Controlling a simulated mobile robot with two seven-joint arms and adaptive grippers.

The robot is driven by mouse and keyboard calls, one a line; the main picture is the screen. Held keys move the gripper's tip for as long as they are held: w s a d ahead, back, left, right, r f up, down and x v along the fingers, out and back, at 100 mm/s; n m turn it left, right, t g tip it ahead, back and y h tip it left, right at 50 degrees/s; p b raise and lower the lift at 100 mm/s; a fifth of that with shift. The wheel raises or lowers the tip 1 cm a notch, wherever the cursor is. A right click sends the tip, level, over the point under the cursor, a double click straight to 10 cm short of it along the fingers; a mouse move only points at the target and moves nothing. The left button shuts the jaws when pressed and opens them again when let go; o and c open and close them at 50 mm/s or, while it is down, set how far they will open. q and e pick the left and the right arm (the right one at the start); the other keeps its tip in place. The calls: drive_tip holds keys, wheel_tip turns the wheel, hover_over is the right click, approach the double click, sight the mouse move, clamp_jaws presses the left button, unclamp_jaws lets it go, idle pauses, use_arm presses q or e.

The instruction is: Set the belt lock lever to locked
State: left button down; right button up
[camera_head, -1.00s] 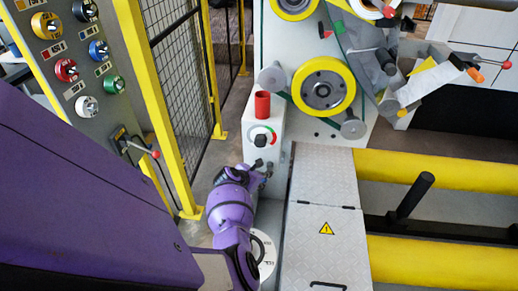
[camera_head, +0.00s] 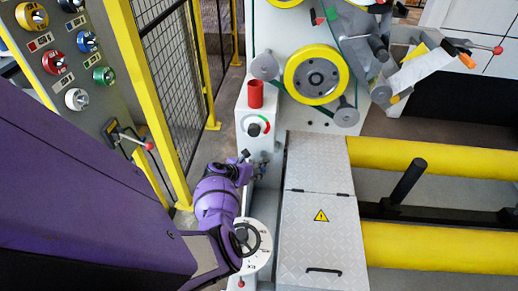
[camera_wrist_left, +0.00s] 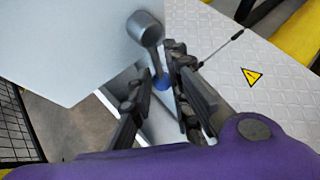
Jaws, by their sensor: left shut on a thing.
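My left gripper (camera_head: 254,164) is at the side of the grey-white machine post (camera_head: 257,107), below its round dial. In the left wrist view, my left gripper (camera_wrist_left: 163,95) has its fingers on both sides of a grey lever (camera_wrist_left: 146,30) with a thick cylindrical end and a blue collar. It is shut on this lever, low near the collar. The grip point is partly hidden by the fingers. The lever's lock marking cannot be read, so I cannot tell its setting. My right gripper is not in view.
A panel of coloured knobs (camera_head: 62,62) and a red-tipped lever (camera_head: 134,138) stand at the left by a yellow post and mesh fence. A tread-plate cover (camera_head: 322,235) and yellow rollers (camera_head: 440,165) are to the right.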

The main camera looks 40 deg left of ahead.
use_arm(q)
drive_tip(key=c, duration=1.9)
unclamp_jaws()
drive_tip(key=shift+w, duration=0.1)
drive_tip(key=shift+c, duration=0.2)
drive_tip(key=shift+o, duration=0.2)
drive_tip(key=shift+f, duration=0.1)
drive_tip(key=shift+s+r, duration=0.25)
drive_tip(key=shift+s, duration=0.25)
drive_tip(key=v, duration=1.1)
drive_tip(key=shift+w, duration=0.15)
